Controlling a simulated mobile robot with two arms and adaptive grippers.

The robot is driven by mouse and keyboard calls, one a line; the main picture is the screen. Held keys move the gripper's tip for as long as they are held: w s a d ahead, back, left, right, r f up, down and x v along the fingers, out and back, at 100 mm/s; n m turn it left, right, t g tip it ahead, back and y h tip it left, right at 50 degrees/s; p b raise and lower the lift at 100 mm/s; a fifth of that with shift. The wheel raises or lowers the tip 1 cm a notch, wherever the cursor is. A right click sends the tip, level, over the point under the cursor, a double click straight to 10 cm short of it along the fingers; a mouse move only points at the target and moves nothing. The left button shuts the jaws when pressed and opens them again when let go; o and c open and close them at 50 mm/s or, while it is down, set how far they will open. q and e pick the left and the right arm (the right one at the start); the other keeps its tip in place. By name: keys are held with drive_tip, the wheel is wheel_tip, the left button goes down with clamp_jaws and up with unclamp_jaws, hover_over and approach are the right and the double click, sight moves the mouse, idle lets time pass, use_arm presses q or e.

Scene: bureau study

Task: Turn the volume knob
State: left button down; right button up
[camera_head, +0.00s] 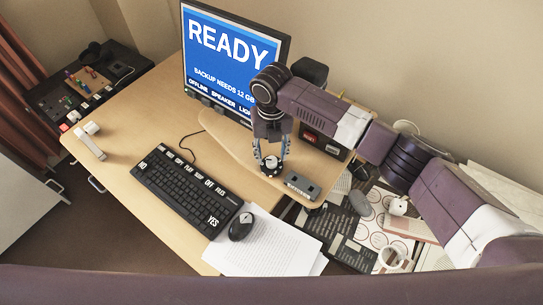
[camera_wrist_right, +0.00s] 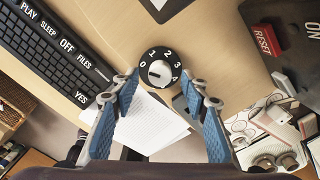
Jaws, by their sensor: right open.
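The volume knob (camera_wrist_right: 158,70) is a round black dial with a white centre and white numbers around it. In the head view the knob (camera_head: 271,169) sits on the raised wooden shelf, below the monitor. My right gripper (camera_head: 271,156) points down over it. In the right wrist view my right gripper (camera_wrist_right: 162,84) is open, with one blue finger to each side of the dial. I cannot tell whether the fingers touch it. My left gripper is in neither view.
The monitor (camera_head: 232,62) reads READY. A grey box (camera_head: 301,186) stands close to the knob on the shelf (camera_head: 232,139). The keyboard (camera_head: 187,187), mouse (camera_head: 241,226) and papers (camera_head: 264,247) lie on the desk. A box with a red RESET button (camera_wrist_right: 265,40) is at the right in the wrist view.

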sight(271, 160)
wheel_tip(271, 160, up, 10)
idle(0.3)
idle(0.4)
